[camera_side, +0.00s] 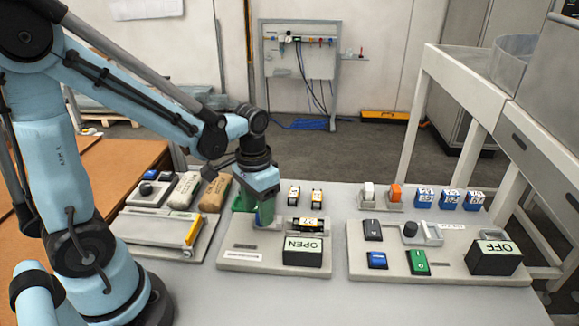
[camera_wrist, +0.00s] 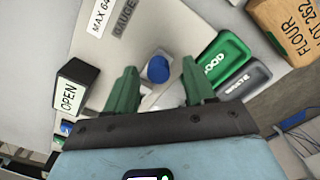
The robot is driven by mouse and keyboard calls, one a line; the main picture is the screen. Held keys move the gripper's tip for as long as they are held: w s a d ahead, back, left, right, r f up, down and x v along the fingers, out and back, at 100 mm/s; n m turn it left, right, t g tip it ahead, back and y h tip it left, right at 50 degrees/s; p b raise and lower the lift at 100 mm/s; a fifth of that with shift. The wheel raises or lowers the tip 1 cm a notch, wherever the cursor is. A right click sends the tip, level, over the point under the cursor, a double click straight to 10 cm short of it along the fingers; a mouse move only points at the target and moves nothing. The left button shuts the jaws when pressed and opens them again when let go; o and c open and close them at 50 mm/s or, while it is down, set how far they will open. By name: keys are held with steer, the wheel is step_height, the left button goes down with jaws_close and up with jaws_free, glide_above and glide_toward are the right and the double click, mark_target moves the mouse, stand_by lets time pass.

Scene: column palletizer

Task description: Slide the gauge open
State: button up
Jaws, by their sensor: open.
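My gripper (camera_side: 264,213) is over the left part of the middle board (camera_side: 240,257), with its green fingers pointing down. In the wrist view my gripper (camera_wrist: 159,68) is open, one finger on each side of a blue knob (camera_wrist: 158,69). I cannot tell whether either finger touches the knob. The knob sits on a pale part of the board, near labels reading "GAUGE" (camera_wrist: 124,18) and "MAX 64" (camera_wrist: 98,18). My gripper hides the knob in the side view. A black block marked "OPEN" (camera_side: 303,252) stands to the right, also in the wrist view (camera_wrist: 72,92).
A green tray marked "GOOD" (camera_wrist: 224,57) and a grey tray (camera_wrist: 244,84) lie close to the right finger. A flour sack (camera_wrist: 288,26) is beyond. The right board (camera_side: 440,268) holds switches, a dark knob and an "OFF" block (camera_side: 493,258). Small blue boxes (camera_side: 450,200) stand behind it.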

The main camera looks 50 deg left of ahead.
step_height(320, 180, up, 11)
steer(key=shift+f, duration=0.2)
stand_by(0.3)
steer(key=shift+s, duration=0.1)
steer(key=d+t, duration=0.1)
steer(key=t, duration=0.1)
steer(key=d+f+t, duration=0.1)
steer(key=t, duration=0.1)
steer(key=s+d+t, duration=0.1)
steer(key=t, duration=0.2)
steer(key=shift+d+f, duration=0.2)
steer(key=shift+f, duration=0.1)
